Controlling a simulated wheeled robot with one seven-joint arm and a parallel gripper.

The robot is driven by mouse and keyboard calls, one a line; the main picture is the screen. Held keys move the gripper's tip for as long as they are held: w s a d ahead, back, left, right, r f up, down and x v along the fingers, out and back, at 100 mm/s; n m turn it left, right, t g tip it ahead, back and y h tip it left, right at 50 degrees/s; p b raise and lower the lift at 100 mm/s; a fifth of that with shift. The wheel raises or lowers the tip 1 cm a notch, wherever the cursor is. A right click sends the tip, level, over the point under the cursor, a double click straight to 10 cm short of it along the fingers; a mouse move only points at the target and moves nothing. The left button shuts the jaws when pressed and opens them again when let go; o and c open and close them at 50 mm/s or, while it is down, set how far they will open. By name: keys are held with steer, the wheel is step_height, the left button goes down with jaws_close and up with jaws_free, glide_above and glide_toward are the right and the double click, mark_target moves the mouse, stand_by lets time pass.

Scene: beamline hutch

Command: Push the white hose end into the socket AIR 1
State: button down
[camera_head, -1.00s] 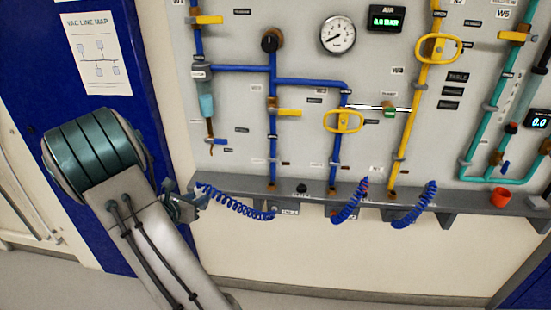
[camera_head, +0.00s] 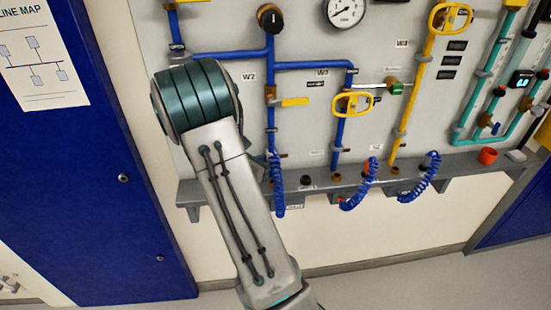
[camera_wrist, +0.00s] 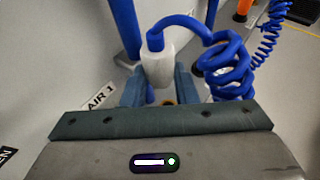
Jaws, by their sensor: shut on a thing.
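The white hose end (camera_wrist: 157,66), with a blue hose from its top, stands nearly upright in the wrist view. My gripper (camera_wrist: 158,88) is shut on it, one finger at each side. The AIR 1 label (camera_wrist: 99,96) is on the wall just left of the fingers. A small brass-coloured ring (camera_wrist: 168,102) shows below the hose end, mostly hidden; I cannot tell if it is the socket or if the hose end touches it. In the head view my arm hides the hose end and most of the gripper; the blue coil (camera_head: 277,185) shows beside it.
Blue pipes and a yellow valve handle (camera_head: 352,104) stand above. The floor before the ledge is clear.

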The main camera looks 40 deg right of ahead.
mark_target(270, 187)
steer(key=shift+s+d+f+b, duration=0.1)
steer(key=shift+f+b, duration=0.2)
steer(key=shift+f, duration=0.15)
steer(key=shift+s+d+f+b, duration=0.1)
steer(key=shift+f+b, duration=0.15)
steer(key=shift+f, duration=0.15)
step_height(270, 187, down, 3)
steer(key=shift+d+r+b, duration=0.1)
steer(key=shift+r+b, duration=0.1)
steer(key=shift+b, duration=0.6)
steer(key=shift+f+b, duration=0.7)
steer(key=shift+f, duration=0.45)
steer(key=shift+f+b, duration=0.65)
steer(key=shift+b, duration=0.15)
steer(key=c, duration=1.1)
jaws_free()
steer(key=shift+o, duration=0.2)
steer(key=shift+a, duration=0.2)
